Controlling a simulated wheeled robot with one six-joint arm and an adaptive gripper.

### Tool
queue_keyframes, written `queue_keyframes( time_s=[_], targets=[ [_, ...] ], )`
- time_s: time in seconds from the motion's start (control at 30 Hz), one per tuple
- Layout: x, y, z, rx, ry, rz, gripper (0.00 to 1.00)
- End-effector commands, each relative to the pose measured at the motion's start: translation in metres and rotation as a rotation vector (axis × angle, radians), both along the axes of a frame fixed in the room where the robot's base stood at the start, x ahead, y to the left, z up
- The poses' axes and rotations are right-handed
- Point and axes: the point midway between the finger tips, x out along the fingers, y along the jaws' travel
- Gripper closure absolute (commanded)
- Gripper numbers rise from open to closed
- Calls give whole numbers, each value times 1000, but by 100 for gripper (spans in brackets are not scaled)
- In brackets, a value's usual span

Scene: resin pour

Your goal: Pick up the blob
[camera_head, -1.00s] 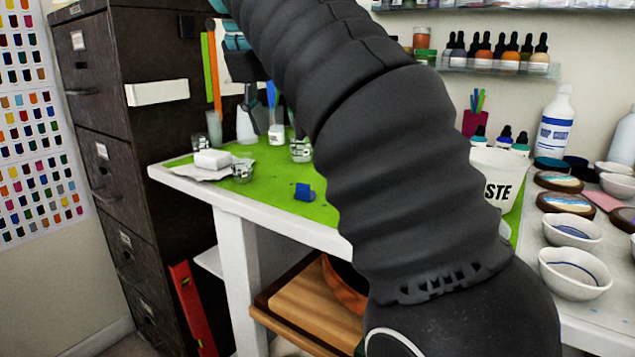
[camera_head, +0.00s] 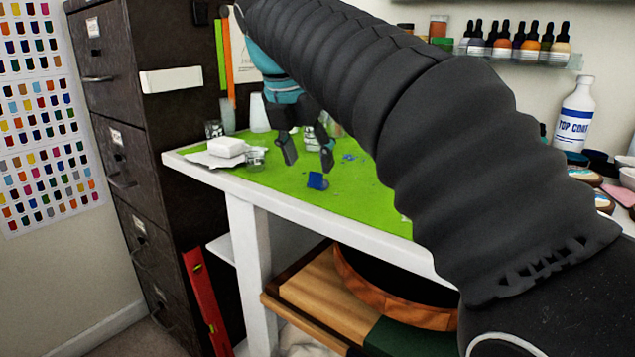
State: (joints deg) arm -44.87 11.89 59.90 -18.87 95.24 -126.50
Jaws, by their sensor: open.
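A small dark blue blob (camera_head: 317,181) lies on the green mat (camera_head: 375,211) near the front edge of the white table. My gripper (camera_head: 309,165) hangs above the mat with its two dark fingers spread apart. It is open and empty. In the picture its right fingertip is just above the blob, and its left finger is to the upper left of it. I cannot tell the exact height of the fingers over the mat. My dark sleeved arm covers the right part of the mat.
A white block (camera_head: 227,147) on a paper sheet and a clear cup (camera_head: 255,156) stand left of my gripper. More cups stand behind it. Bare mat lies right of the blob. A bottle (camera_head: 574,115) stands at the far right. A dark cabinet (camera_head: 150,100) is on the left.

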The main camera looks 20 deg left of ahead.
Motion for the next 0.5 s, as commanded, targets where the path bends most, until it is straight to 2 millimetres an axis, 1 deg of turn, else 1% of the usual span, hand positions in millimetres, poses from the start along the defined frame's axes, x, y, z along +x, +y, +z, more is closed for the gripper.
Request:
queue_keyframes(
  time_s=[0.03,0.2,0.3,0.5],
  targets=[
    [3,0,-7,-2,3,-1,42],
    [14,-1,-30,-4,3,-1,42],
    [17,-2,-39,-2,1,0,42],
    [20,-2,-43,-1,0,1,42]
  ],
)
